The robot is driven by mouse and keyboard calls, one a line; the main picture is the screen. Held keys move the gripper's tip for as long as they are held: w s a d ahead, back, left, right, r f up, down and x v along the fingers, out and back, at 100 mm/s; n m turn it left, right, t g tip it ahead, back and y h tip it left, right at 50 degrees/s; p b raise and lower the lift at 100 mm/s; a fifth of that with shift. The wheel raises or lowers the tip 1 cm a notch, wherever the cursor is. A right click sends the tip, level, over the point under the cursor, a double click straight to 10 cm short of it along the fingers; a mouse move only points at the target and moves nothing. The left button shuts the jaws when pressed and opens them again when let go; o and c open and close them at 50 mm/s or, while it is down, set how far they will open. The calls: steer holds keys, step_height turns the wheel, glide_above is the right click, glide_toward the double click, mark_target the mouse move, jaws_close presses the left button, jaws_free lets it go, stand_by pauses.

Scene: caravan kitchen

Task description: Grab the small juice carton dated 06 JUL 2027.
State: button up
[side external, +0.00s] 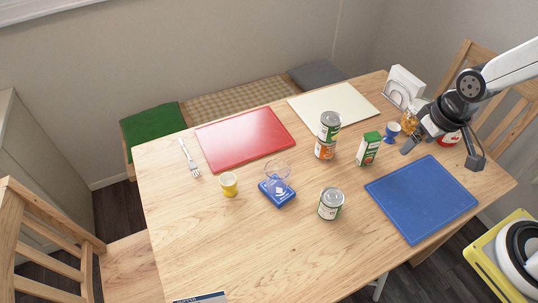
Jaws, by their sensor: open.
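A small carton (368,150) with a green top and a white, green and orange front stands upright on the wooden table, right of the middle. It is the only carton of this kind that I can make out, and no date on it is readable in this view. My gripper (440,156) is open and empty. It hangs to the right of the carton, apart from it, over the table near the far edge of the blue board (421,199). The gripper and wrist partly cover the things behind them.
Two stacked cans (327,136) stand just left of the carton, and a blue egg cup (392,131) just right. Another can (330,204), a blue box (278,193) with a clear glass, and a yellow cup (228,184) stand nearer. The table's front left (225,250) is mostly clear.

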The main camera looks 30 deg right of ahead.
steer(key=shift+r, duration=0.2)
steer(key=shift+w+v, duration=0.5)
steer(key=shift+v, duration=1.8)
steer(key=w+d+m+y, duration=1.35)
steer(key=w+m, duration=0.25)
steer(key=m, duration=0.4)
glide_toward(368, 149)
steer(key=w+f, duration=0.1)
steer(key=w, duration=0.1)
steer(key=shift+w+f, duration=0.1)
steer(key=shift+f, duration=0.45)
steer(key=shift+x, duration=1.25)
steer(key=shift+a, duration=0.1)
